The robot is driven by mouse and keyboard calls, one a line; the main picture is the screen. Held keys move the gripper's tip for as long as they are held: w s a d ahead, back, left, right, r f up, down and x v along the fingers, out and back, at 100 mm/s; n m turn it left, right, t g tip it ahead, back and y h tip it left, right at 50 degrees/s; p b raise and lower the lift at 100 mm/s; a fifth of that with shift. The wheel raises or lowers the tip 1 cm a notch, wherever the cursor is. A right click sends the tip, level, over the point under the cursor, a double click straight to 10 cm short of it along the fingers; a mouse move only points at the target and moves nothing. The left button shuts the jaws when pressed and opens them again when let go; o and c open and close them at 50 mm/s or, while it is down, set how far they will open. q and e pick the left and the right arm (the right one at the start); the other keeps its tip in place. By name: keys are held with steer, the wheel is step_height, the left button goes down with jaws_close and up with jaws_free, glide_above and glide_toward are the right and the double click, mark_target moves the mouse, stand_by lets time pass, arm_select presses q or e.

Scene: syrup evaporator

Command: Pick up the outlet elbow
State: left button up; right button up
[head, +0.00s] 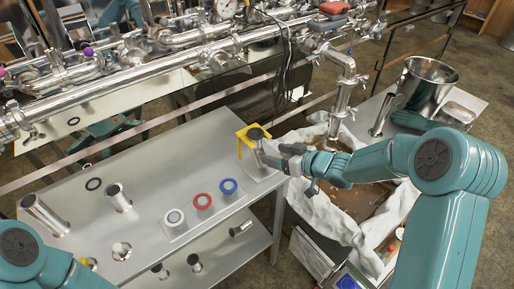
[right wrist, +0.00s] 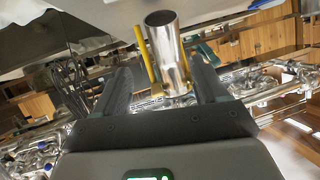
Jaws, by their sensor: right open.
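A shiny metal tube, which I take to be the outlet elbow (right wrist: 168,52), shows its open end in the right wrist view. Its bend cannot be made out. In the head view it is at a small yellow stand (head: 241,138) near the table's right edge, largely hidden by my gripper and a dark round part. My right gripper (head: 272,158) reaches in from the right, close to the stand. In the right wrist view its fingers (right wrist: 160,82) are open, one on each side of the tube, with gaps visible. My left gripper is not seen; only its arm shows at lower left.
The grey table (head: 150,185) holds a blue ring (head: 228,186), a red ring (head: 202,201), a white-grey ring (head: 174,217) and metal tubes (head: 118,197). Steel piping (head: 150,88) runs behind. A cloth-lined pan (head: 345,215) lies to the right, under my right arm.

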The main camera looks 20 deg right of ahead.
mark_target(262, 152)
steer(key=shift+w+a+f, duration=0.2)
steer(key=shift+w+a, duration=0.3)
steer(key=shift+w+a+f, duration=0.15)
steer(key=shift+w+a, duration=0.15)
steer(key=shift+a, duration=0.15)
steer(key=p+x, duration=0.1)
steer(key=x, duration=0.4)
steer(key=shift+a, duration=0.25)
steer(key=shift+w+d+f, duration=0.1)
steer(key=c, duration=1.2)
